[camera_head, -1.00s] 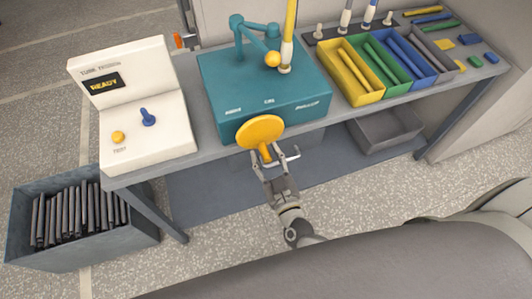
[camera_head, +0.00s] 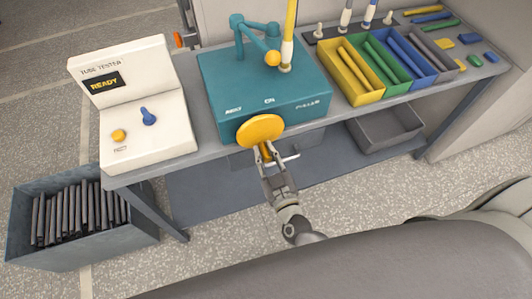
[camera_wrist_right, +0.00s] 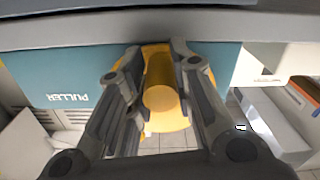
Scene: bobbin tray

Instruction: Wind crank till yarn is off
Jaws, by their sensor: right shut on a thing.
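The teal puller box (camera_head: 262,85) stands on the grey bench, with a yellow round crank disc (camera_head: 261,129) on its front face. My right gripper (camera_head: 264,153) is shut on the crank's yellow handle, which shows between the fingers in the wrist view (camera_wrist_right: 162,85). A tall tube wound with yellow yarn (camera_head: 290,30) stands upright on top of the puller, beside a teal jointed arm with an orange ball (camera_head: 272,58). The yarn's lower end is small in view. My left gripper is not in view.
A white tube tester (camera_head: 135,105) reading READY stands at the left of the bench. Coloured bins with tubes, such as the yellow bin (camera_head: 349,75), stand right of the puller. A crate of dark tubes (camera_head: 100,250) is on the floor at left.

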